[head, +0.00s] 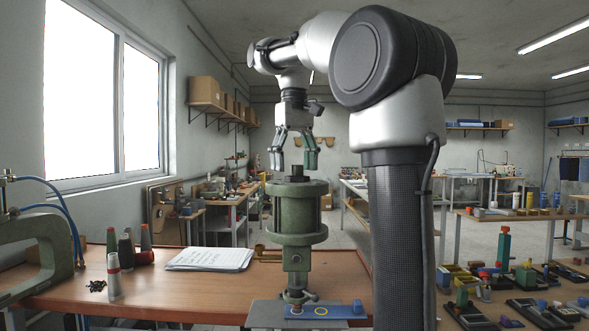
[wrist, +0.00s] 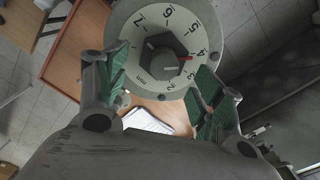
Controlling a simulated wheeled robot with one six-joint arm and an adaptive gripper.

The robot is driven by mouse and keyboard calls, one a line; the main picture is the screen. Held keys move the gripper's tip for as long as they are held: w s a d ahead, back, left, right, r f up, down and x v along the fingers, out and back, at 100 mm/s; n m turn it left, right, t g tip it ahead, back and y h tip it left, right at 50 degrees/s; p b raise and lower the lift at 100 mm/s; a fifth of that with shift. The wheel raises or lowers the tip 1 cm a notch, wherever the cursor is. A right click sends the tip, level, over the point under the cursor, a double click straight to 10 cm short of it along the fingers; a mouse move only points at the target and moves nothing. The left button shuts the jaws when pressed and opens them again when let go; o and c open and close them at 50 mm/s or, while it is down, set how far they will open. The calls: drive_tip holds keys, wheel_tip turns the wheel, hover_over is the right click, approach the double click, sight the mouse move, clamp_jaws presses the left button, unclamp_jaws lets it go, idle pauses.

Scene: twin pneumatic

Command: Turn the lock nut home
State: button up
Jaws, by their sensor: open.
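The green pneumatic cylinder (head: 297,211) stands upright on the bench. The dark lock nut (head: 297,172) sits on top of it. A thin red mark on the nut points close to the 4. My gripper (head: 293,158) hangs above the nut, pointing down, with its fingers apart and nothing between them. In the wrist view my gripper (wrist: 160,75) has a green-padded finger on either side of the dial, clear of the nut.
The wooden bench (head: 220,290) carries a white notepad (head: 211,259), several cone-tipped bottles (head: 114,277) and a green C-shaped frame (head: 40,255) with a blue hose at left. A blue plate (head: 335,312) lies in front of the cylinder. A side table at right holds several small parts.

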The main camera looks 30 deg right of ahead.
wheel_tip(320, 180, up, 6)
drive_tip(key=shift+f, duration=0.1)
idle(0.6)
